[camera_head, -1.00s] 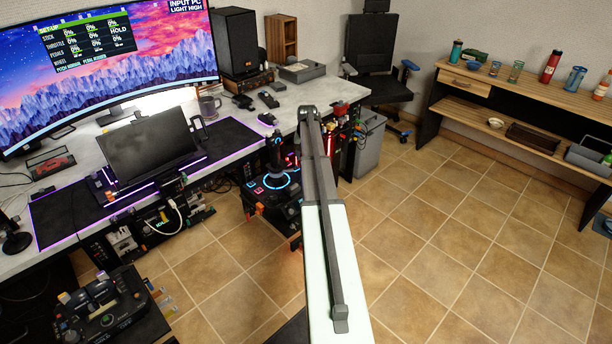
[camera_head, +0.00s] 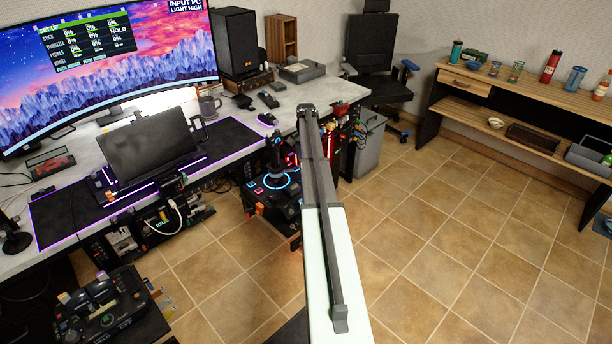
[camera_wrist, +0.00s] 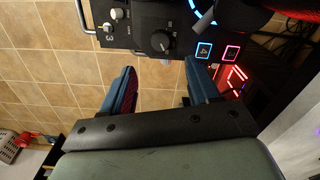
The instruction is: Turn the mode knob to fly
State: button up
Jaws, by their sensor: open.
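The mode knob seems to be the round black knob (camera_wrist: 161,41) with a pale pointer line, on a black panel in the wrist view. Its printed labels are too small to read, so I cannot tell which setting it points to. My gripper (camera_wrist: 162,84) is open and empty in the wrist view, its two blue-grey fingers apart, with the knob beyond the gap between them. In the head view the joystick base (camera_head: 272,190) with a blue light ring stands beside my arm; the knob cannot be made out there. The fingers are hidden in the head view.
Small silver switches (camera_wrist: 112,20) and a metal bar handle (camera_wrist: 82,16) are at the panel's left. Lit square buttons (camera_wrist: 204,51) are at its right. The desk (camera_head: 290,95) with a monitor (camera_head: 120,75) is at left. Tiled floor (camera_head: 450,240) is open at right.

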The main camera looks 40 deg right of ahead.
notch_tip(320, 180, down, 10)
jog(key=shift+f, duration=0.1)
dwell(0.4)
jog(key=c, duration=1)
